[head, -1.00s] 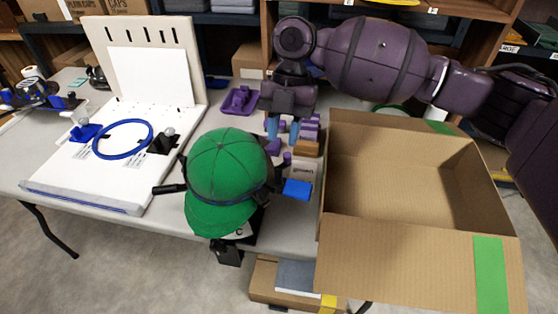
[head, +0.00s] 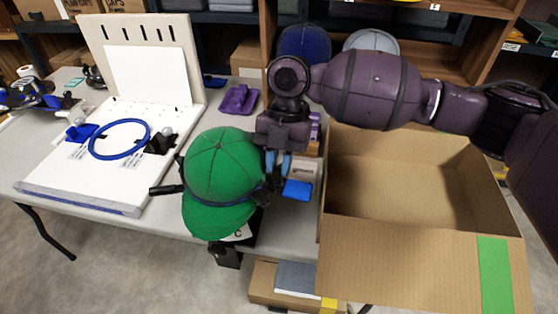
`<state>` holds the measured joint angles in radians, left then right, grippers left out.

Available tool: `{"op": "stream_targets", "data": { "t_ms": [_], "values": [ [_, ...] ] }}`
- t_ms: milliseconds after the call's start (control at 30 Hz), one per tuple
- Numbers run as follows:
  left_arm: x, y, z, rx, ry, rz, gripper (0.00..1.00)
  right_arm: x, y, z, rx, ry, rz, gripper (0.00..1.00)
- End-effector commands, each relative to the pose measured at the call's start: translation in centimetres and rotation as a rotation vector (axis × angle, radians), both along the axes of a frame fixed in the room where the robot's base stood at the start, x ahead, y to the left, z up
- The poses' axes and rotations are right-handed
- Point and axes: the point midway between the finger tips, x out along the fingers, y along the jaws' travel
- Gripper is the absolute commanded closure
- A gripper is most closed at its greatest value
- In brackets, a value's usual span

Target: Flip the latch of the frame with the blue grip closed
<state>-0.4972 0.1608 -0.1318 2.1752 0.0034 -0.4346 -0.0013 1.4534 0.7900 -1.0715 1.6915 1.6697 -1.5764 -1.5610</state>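A green cap (head: 220,168) sits on a dark cap frame at the table's front edge. A blue grip (head: 298,190) sticks out at the frame's right side. My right gripper (head: 278,172) points down just right of the cap, close behind the blue grip. Its two light-blue fingers are apart, with a gap between them. The gripper covers the frame's latch area, so I cannot tell the latch's position or whether the fingers touch it. My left gripper is not in view.
An open cardboard box (head: 400,180) stands close on the right. A white board (head: 100,165) with a blue ring (head: 120,139) lies left of the cap. A purple bracket (head: 238,100) and several purple parts (head: 314,128) lie behind. Free floor shows in front.

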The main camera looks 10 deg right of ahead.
Motion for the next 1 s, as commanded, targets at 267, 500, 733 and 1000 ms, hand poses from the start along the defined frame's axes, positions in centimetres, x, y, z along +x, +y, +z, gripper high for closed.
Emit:
{"op": "stream_targets", "data": {
  "t_ms": [267, 500, 733, 1000],
  "values": [
    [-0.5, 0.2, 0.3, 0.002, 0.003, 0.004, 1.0, -0.1, 0.0, 0.2, -0.009, -0.018, 0.0, 1.0],
    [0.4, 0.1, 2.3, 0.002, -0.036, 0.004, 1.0, -0.8, 0.3, 0.7, -0.052, -0.123, -0.001, 1.0],
    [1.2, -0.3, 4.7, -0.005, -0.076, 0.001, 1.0, -1.7, 0.8, 0.8, -0.122, -0.284, -0.004, 1.0],
    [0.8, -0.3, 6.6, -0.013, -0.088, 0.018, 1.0, -2.6, 1.1, 0.3, -0.197, -0.45, -0.009, 1.0]
  ]
}}
